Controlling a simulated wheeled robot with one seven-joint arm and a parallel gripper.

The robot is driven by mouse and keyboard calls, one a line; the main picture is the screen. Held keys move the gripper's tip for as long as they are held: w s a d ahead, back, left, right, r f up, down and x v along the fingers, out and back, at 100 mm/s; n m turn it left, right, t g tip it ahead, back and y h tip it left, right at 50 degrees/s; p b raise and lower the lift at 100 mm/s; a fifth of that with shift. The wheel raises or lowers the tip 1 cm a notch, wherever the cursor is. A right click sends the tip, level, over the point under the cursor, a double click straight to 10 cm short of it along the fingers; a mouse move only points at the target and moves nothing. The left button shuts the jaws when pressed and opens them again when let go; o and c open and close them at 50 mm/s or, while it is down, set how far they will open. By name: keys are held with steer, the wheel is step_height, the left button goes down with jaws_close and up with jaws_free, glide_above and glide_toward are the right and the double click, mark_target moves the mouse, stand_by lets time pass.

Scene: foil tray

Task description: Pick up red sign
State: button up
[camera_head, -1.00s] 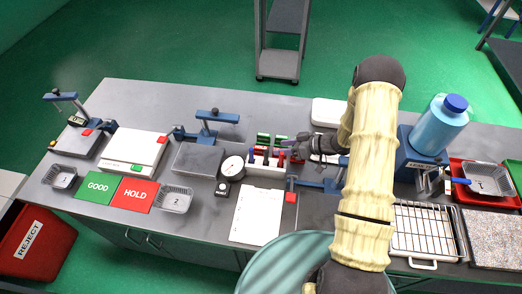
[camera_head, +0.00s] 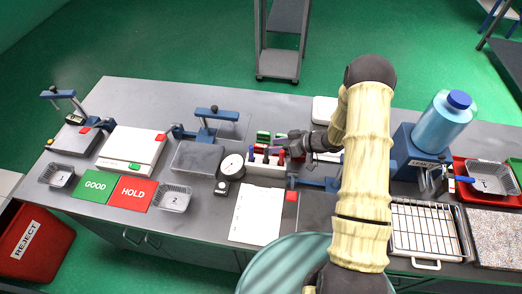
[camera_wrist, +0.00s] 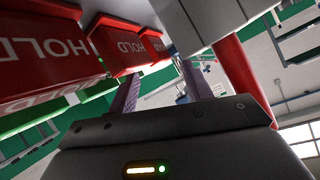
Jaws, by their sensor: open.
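Small red signs marked HOLD stand close ahead of my gripper in the wrist view: a large near one (camera_wrist: 45,45), a middle one (camera_wrist: 122,48) and a smaller one (camera_wrist: 153,43) behind. My gripper (camera_wrist: 160,78) is open and empty, its two fingers pointing toward the signs, which lie mostly to the left of them. In the head view my gripper (camera_head: 290,143) is just right of the back of the white rack (camera_head: 265,169); its fingers partly hide the small signs there.
A blue clamp (camera_head: 318,184) is in front of my gripper. A blue bottle (camera_head: 443,122) stands to the right.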

mark_target(261, 149)
steer(key=b+x, duration=0.2)
steer(key=x, duration=0.2)
steer(key=shift+w+f, duration=0.1)
steer(key=shift+w, duration=0.05)
jaws_close()
stand_by(0.4)
